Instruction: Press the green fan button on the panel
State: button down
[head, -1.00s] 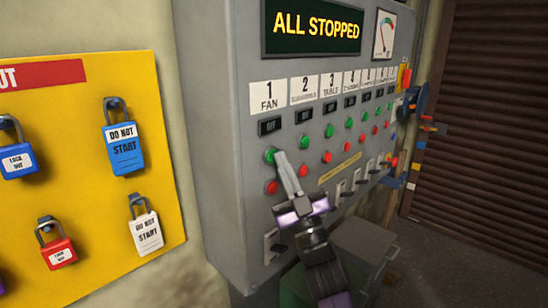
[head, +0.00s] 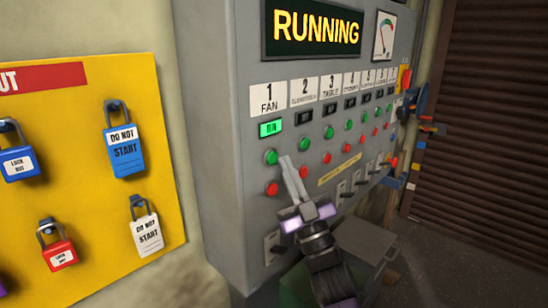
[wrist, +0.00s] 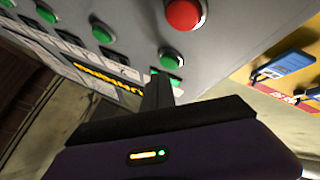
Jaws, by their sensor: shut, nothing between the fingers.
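The green fan button (head: 271,157) sits in the leftmost column of the grey panel (head: 215,120), under the label "1 FAN" (head: 268,97). The small fan indicator (head: 270,128) above it is lit green and seems to read "RUN". In the wrist view the green button (wrist: 171,58) shows just beyond my fingertips. My gripper (head: 286,162) is shut and empty, its tip just right of the button in the head view, apparently a little clear of it. The panel display (head: 315,28) reads "RUNNING".
A red button (head: 272,188) sits below the fan button. Several more green and red button columns run to the right, with dark indicators. A yellow lockout board (head: 90,190) with padlocks hangs at the left. A grey box (head: 365,240) stands below the panel.

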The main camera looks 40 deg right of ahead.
jog(key=shift+s, duration=0.1)
jog(key=shift+s+d+p, duration=0.1)
jog(key=shift+s+p, duration=0.6)
jog(key=shift+s, duration=1.75)
jog(key=s+a+f+g+y, duration=0.45)
jog(key=s+a+f, duration=0.65)
jog(key=a+f, duration=0.3)
jog(key=s+a+f+g+y, duration=0.1)
jog(key=s+a+f+g, duration=0.2)
jog(key=s, duration=0.6)
jog(key=s+a+f+g+y, duration=0.2)
jog(key=s+a+f+g, duration=0.1)
jog(key=s+a+f, duration=0.2)
jog(key=s+f, duration=0.2)
jog(key=s, duration=0.2)
jog(key=shift+s+a+m, duration=0.15)
jog(key=shift+s+m, duration=0.05)
jog(key=shift+m, duration=0.1)
dwell(0.5)
